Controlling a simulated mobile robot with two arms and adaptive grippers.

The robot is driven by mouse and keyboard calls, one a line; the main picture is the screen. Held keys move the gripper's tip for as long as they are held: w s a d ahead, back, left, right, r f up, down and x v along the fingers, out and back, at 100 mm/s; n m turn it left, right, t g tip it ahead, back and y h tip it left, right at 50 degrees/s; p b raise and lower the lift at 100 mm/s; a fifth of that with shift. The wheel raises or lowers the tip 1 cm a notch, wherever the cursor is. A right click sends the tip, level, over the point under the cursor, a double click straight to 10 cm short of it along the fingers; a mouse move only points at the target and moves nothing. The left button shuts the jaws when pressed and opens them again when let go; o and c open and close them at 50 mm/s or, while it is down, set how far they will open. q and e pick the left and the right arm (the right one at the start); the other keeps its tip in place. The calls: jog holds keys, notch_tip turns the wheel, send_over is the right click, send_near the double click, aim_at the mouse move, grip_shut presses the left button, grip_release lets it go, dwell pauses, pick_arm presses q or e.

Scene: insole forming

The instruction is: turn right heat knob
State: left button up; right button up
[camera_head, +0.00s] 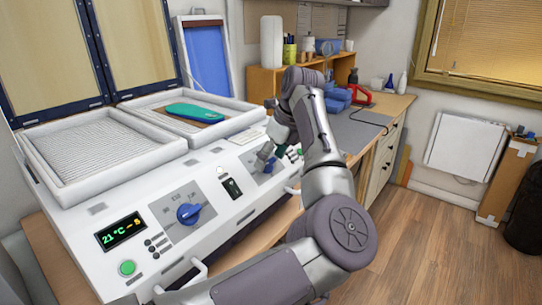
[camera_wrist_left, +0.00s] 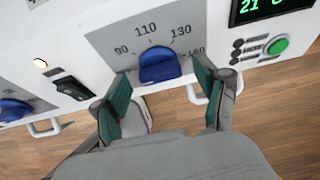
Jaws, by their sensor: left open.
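The right heat knob (camera_head: 268,167) is blue and sits on the right part of the white machine's sloped front panel. In the left wrist view the blue knob (camera_wrist_left: 160,66) shows on a grey dial plate, with numbers such as 90, 110 and 130 around it. My left gripper (camera_head: 277,155) is at this knob and partly covers it in the head view. In the wrist view its green-padded fingers (camera_wrist_left: 165,92) are spread, one on each side below the knob, with visible gaps. The knob's exact setting is not clear. My right gripper is not in view.
A second blue knob (camera_head: 188,213) and a display (camera_head: 122,232) are at the panel's left. A switch (camera_head: 231,188) sits between the knobs. White handles stick out along the machine's lower front. A teal insole (camera_head: 195,112) lies on the right tray. Open floor lies to the right.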

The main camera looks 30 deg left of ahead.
pick_arm(q)
jog(key=shift+f, duration=0.15)
jog(key=c, duration=1.2)
jog(key=shift+o, duration=0.2)
